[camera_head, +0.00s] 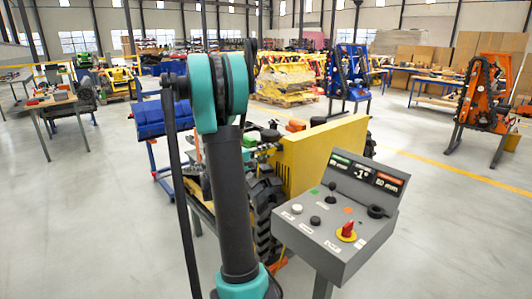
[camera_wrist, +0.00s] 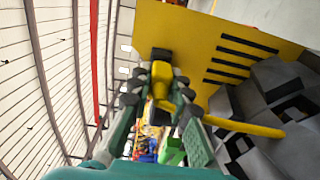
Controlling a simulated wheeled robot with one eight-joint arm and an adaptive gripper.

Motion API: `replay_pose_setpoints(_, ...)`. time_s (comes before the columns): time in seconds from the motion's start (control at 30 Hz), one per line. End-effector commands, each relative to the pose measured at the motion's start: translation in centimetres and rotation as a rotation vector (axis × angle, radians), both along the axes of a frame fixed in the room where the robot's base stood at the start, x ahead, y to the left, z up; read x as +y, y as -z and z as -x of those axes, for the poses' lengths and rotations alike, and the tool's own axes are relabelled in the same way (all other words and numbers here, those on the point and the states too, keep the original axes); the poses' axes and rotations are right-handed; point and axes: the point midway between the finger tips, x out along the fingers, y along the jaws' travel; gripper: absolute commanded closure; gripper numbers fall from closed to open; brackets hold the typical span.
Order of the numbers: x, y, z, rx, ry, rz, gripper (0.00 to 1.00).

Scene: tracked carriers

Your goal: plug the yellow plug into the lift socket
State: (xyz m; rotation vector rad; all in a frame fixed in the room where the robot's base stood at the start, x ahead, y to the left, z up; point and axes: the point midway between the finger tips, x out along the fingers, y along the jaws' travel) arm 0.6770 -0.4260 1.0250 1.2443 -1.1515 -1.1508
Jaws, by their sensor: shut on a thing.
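The yellow plug (camera_wrist: 161,78) is between the fingertips of my gripper (camera_wrist: 160,95) in the wrist view, and the gripper is shut on it. A dark block (camera_wrist: 161,54) shows at the plug's far end; I cannot tell whether it is part of the plug or touches it. A yellow cable-like piece (camera_wrist: 243,126) extends to the right from near the gripper. In the head view my arm's links hide the gripper and plug. I cannot pick out the lift socket with certainty in either view.
A yellow panel (camera_head: 318,155) stands on the tracked carrier, whose black track (camera_head: 266,208) shows; the panel with dark slots (camera_wrist: 205,25) is close to the gripper. A grey control console (camera_head: 333,250) with knobs and displays stands front right. Open floor (camera_head: 450,225) lies further right.

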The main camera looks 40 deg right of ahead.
Motion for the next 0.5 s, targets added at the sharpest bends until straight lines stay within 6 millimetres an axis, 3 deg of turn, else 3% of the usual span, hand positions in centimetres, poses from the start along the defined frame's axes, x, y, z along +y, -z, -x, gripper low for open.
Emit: replay_pose_setpoints(0.5, -1.2, 0.0, -0.1, 0.000, 0.000, 0.000, 1.00)
